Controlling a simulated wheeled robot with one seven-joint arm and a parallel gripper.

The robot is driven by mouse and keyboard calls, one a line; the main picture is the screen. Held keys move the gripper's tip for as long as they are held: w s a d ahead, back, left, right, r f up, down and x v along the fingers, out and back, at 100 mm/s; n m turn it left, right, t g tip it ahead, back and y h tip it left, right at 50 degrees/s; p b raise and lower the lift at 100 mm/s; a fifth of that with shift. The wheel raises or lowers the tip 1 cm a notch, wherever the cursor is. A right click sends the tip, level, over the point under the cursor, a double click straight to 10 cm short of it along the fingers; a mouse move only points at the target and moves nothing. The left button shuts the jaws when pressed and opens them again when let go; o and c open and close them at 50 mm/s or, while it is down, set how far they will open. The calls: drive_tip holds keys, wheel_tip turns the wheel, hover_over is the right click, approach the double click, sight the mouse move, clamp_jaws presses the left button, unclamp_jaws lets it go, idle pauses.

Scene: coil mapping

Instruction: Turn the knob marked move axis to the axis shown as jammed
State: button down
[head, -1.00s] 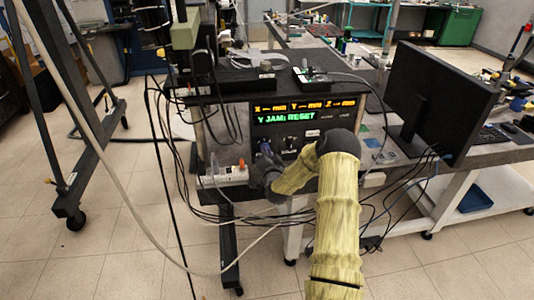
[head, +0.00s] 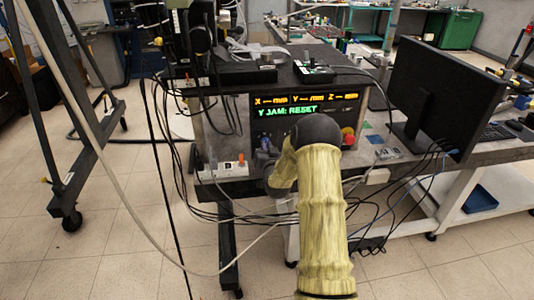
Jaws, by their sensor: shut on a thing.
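The control box's black panel (head: 284,126) faces me. Its display (head: 287,112) reads "Y JAM: RESET" in green below an orange row with X, Y and Z. My gripper (head: 264,149) is at the lower left of the panel, below the display, and is shut on a knob there. The knob is hidden by the gripper, so its pointer and marking cannot be read. My yellow-sleeved arm comes up from below and covers the lower right of the panel, with its other controls and labels.
A red button (head: 348,135) on a yellow base sits at the panel's right. A white power strip (head: 229,168) lies left of my gripper, with loose cables hanging below. A black monitor (head: 443,97) stands on the bench at right.

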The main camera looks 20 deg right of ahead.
drive_tip(key=shift+n+b, duration=1.05)
drive_tip(key=shift+n, duration=0.35)
drive_tip(key=c, duration=1.5)
unclamp_jaws()
drive_tip(key=shift+o, duration=0.2)
drive_tip(key=b+v, duration=0.2)
drive_tip(key=v, duration=1.5)
drive_tip(key=shift+s, duration=0.25)
drive_tip(key=shift+a+r, duration=0.1)
